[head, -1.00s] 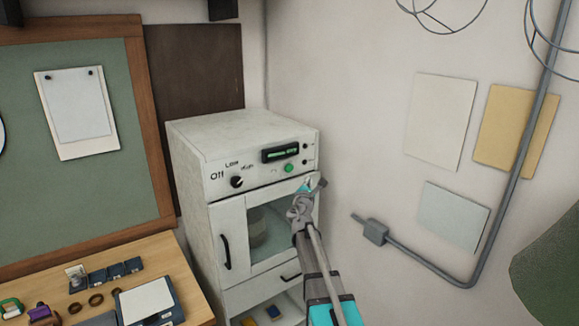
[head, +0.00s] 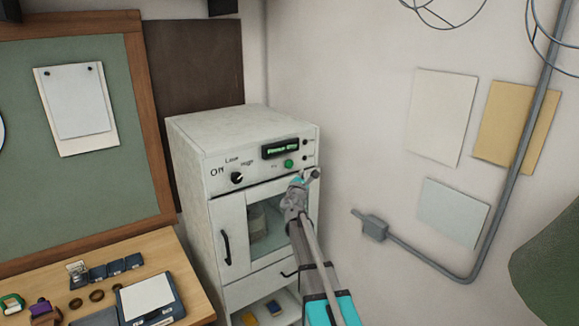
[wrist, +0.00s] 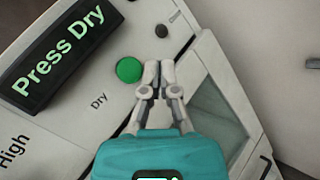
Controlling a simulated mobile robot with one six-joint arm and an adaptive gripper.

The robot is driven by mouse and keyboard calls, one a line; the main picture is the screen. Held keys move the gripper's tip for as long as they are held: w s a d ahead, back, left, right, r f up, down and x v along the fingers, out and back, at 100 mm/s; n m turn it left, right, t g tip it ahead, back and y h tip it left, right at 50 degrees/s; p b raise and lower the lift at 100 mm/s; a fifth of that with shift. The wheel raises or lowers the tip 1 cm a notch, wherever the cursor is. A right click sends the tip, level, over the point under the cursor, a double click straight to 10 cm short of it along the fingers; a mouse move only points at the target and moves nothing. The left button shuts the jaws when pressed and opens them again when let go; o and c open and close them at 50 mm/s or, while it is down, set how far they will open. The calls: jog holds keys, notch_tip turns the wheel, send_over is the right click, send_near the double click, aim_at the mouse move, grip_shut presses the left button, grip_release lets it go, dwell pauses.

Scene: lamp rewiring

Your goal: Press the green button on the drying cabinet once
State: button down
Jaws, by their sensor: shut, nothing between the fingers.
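The white drying cabinet (head: 200,225) stands in the corner. Its green button (head: 288,163) sits on the front panel below a small display (head: 281,148). The wrist view shows the green button (wrist: 129,69) close up, with the word Dry near it, and the display (wrist: 55,52) reading "Press Dry". My gripper (head: 305,180) is in front of the panel, just below and right of the button. In the wrist view my gripper (wrist: 158,68) is shut and empty, its tips right beside the button. The button is uncovered; I cannot tell the tips' distance from the panel.
A black knob (head: 237,178) is on the panel's left. A wooden workbench (head: 190,290) with small parts stands at left. A conduit (head: 430,262) runs along the right wall.

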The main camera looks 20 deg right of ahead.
aim_at(293, 163)
jog(key=shift+w+a, duration=0.2)
jog(key=shift+w, duration=0.6)
jog(key=shift+w+a, duration=0.25)
jog(key=shift+w, duration=0.6)
jog(key=shift+w+a, duration=0.2)
jog(key=shift+w, duration=0.6)
jog(key=shift+w+a, duration=0.25)
jog(key=shift+w, duration=0.65)
dwell(0.8)
jog(key=shift+s, duration=0.1)
dwell(0.3)
jog(key=shift+s+d, duration=0.2)
jog(key=shift+s, duration=0.6)
jog(key=shift+s, duration=0.1)
jog(key=shift+s+d, duration=0.2)
jog(key=shift+s, duration=0.55)
jog(key=shift+s+d, duration=0.25)
jog(key=shift+s, duration=0.55)
jog(key=shift+s+d, duration=0.2)
jog(key=shift+s, duration=0.55)
